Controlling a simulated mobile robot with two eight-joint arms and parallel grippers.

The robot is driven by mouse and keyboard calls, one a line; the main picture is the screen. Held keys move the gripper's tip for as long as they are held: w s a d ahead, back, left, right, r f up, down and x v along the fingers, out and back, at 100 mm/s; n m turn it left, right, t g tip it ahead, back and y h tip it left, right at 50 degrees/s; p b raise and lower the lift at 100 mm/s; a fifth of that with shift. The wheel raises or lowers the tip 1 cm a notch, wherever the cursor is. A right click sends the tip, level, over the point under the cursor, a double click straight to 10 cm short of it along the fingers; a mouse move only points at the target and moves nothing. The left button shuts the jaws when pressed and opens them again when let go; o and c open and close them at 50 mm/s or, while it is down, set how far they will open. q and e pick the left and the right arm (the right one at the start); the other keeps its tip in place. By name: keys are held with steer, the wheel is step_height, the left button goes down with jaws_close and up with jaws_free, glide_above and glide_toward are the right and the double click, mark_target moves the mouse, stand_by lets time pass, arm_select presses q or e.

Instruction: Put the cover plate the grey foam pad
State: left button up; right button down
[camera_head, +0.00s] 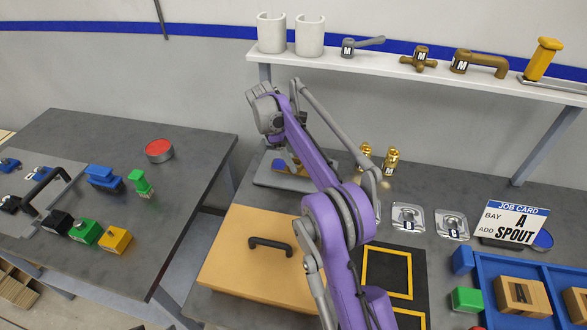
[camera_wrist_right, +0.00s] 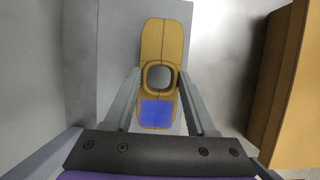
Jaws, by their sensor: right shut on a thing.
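My right gripper (camera_wrist_right: 160,105) is shut on a gold plate with a round hole and a blue patch, which looks like the cover plate (camera_wrist_right: 162,40). The fingers sit on either side of the plate near its hole. In the head view, the plate (camera_head: 292,166) shows partly below my right wrist, behind my purple forearm. A light grey slab (camera_head: 268,178), perhaps the grey foam pad, lies beneath it at the back of the bench. I cannot tell whether the plate touches it. My left gripper is not in view.
A wooden box with a black handle (camera_head: 232,262) stands just in front of the slab. Gold fittings (camera_head: 391,160) and chrome plates (camera_head: 408,217) are to the right. A shelf (camera_head: 420,75) runs above the back. A blue tray (camera_head: 482,268) is at front right.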

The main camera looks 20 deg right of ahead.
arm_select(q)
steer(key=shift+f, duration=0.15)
arm_select(e)
steer(key=shift+w+f, duration=0.1)
steer(key=shift+f, duration=1.8)
steer(key=shift+f, duration=0.15)
steer(key=shift+c, duration=1)
jaws_free()
steer(key=p+v, duration=0.1)
steer(key=v, duration=0.7)
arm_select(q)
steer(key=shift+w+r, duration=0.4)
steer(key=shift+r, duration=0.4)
arm_select(e)
steer(key=shift+f, duration=0.1)
